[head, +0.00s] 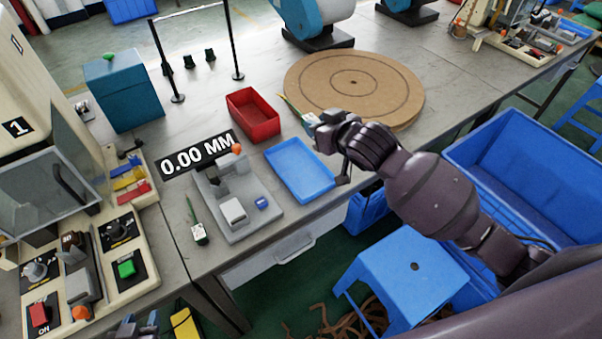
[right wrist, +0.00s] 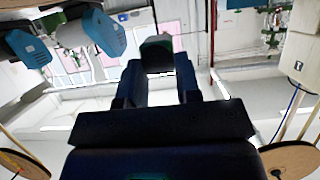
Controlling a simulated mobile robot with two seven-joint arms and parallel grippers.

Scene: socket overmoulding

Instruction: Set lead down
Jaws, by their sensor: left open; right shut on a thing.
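My right gripper (head: 318,122) is above the table, between the blue tray (head: 300,170) and the round brown board (head: 388,82). It is shut on a lead, whose thin green and yellow wires (head: 293,107) stick out to the left. In the right wrist view, the dark end of the held piece (right wrist: 157,52) shows between the fingertips. Another lead (head: 198,232), with a pale plug and green wire, lies on the table left of the grey measuring fixture (head: 262,222). My left gripper (head: 139,329) is partly visible at the bottom edge, open; its tips are mostly cut off.
A red bin (head: 253,114) stands behind the blue tray. The fixture carries a "0.00 MM" display (head: 197,154). A teal box (head: 122,92) and a thin black frame (head: 197,50) stand further back. A control panel (head: 125,268) is at left. A blue stool (head: 412,262) and crate (head: 540,160) are in front.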

